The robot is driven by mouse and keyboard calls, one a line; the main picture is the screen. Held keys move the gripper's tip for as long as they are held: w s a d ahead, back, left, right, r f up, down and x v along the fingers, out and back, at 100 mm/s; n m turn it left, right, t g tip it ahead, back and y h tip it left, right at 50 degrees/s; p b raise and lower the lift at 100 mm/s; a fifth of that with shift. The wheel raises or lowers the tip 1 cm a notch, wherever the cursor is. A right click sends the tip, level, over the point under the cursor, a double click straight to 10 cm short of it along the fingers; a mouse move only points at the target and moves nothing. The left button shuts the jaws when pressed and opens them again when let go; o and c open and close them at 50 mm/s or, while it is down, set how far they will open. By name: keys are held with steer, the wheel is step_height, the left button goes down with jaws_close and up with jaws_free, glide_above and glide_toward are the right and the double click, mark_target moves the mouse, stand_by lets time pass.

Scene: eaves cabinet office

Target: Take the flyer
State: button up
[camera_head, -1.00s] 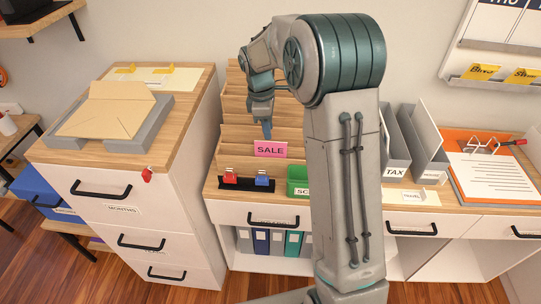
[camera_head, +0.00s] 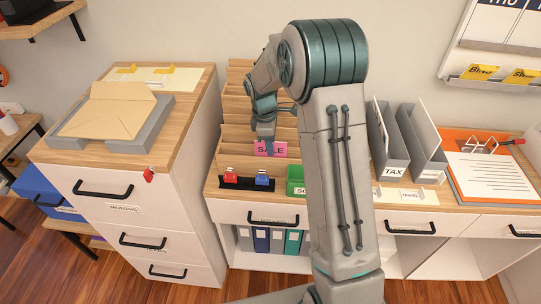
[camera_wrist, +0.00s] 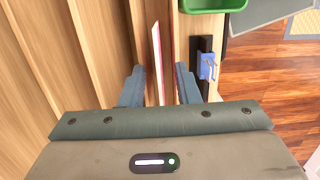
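The flyer, a pink card marked SALE (camera_head: 281,151), stands upright in the front slot of the wooden tiered sorter (camera_head: 235,134). In the wrist view the flyer (camera_wrist: 157,58) shows nearly edge-on, as a thin white and pink strip. My gripper (camera_wrist: 160,88) is open, with one blue-grey finger on each side of the flyer and a gap on both sides. In the head view my gripper (camera_head: 267,147) hangs pointing down over the flyer and hides part of it.
A black stand with red and blue clips (camera_head: 246,182) sits just in front of the sorter. A green tray (camera_head: 296,182) is beside it. Grey TAX file holders (camera_head: 391,150) stand right of my arm. A taller cabinet with an envelope tray (camera_head: 70,142) stands left.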

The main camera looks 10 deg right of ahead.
steer(key=shift+f, duration=0.2)
jaws_close()
steer(key=shift+r, duration=0.1)
